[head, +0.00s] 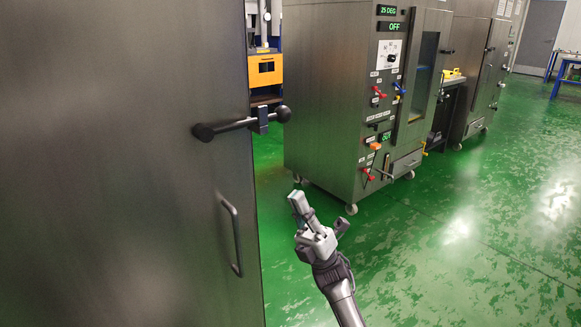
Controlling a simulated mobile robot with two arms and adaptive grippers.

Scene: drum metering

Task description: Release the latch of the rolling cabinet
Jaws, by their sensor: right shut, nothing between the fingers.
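A large dark metal door or panel (110,180), seemingly of the rolling cabinet, fills the left of the head view. A black latch bar (240,124) with round knobs at its ends lies across its right edge, slightly tilted. A dark handle (233,236) stands upright below it. My right gripper (298,200) is shut and empty, right of the handle and below the latch, apart from both. My left gripper does not show.
A steel cabinet on casters (330,120) with knobs, levers and displays stands behind to the right. More cabinets line the back. A yellow-orange unit (265,70) shows past the door's edge. The green floor (460,250) at right is clear.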

